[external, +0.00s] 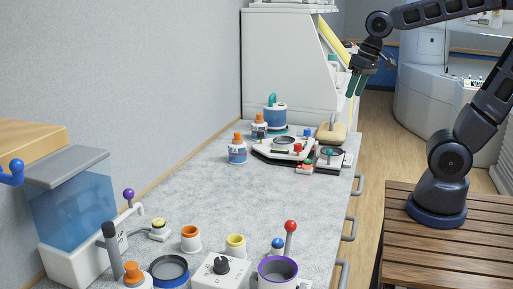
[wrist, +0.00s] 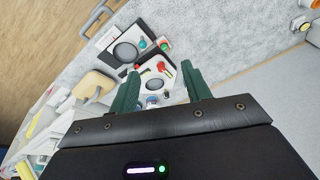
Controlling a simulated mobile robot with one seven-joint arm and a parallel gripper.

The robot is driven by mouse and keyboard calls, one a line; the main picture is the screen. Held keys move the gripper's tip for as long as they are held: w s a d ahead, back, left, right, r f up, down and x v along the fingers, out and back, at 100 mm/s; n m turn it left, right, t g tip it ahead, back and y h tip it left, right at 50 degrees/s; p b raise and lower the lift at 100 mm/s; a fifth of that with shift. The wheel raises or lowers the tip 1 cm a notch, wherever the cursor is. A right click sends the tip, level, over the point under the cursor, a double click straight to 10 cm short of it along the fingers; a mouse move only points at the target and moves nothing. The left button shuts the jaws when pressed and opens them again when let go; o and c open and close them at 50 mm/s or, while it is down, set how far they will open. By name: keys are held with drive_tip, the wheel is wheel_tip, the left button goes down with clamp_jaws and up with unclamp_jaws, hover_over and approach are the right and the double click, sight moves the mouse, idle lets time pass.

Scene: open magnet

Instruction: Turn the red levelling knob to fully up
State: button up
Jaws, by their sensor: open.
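A red knob (external: 298,147) stands on a dark-edged device with a pale top (external: 271,153), at the far end of the grey counter. In the wrist view a red knob (wrist: 160,66) shows between the fingertips, on a white-topped device. I cannot tell which way the knob is turned, and its markings are too small to read. My gripper (external: 357,94) hangs with its green fingers pointing down, high above and right of the device. In the wrist view my gripper (wrist: 160,69) is open, its fingers wide apart with nothing between them.
A smaller device (external: 330,158) with a round plate stands right of the first, by the counter edge. Blue-labelled bottles (external: 237,150) and a tan block (external: 331,133) stand close by. A red-ball lever (external: 291,227) and several jars are nearer. The middle counter (external: 228,195) is clear.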

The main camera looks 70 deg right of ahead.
drive_tip(key=w+d+f+m+g, duration=0.1)
drive_tip(key=w+d+f+m, duration=0.15)
drive_tip(key=w, duration=0.25)
drive_tip(key=w+d+f+m+g, duration=0.1)
drive_tip(key=w+f+m, duration=0.1)
drive_tip(key=w+m, duration=0.3)
drive_tip(key=m+g, duration=0.2)
drive_tip(key=m, duration=0.4)
approach(298, 144)
drive_tip(key=shift+n, duration=0.25)
drive_tip(key=f, duration=0.9)
drive_tip(key=shift+s+d, duration=0.2)
drive_tip(key=shift+s, duration=0.05)
drive_tip(key=c, duration=1)
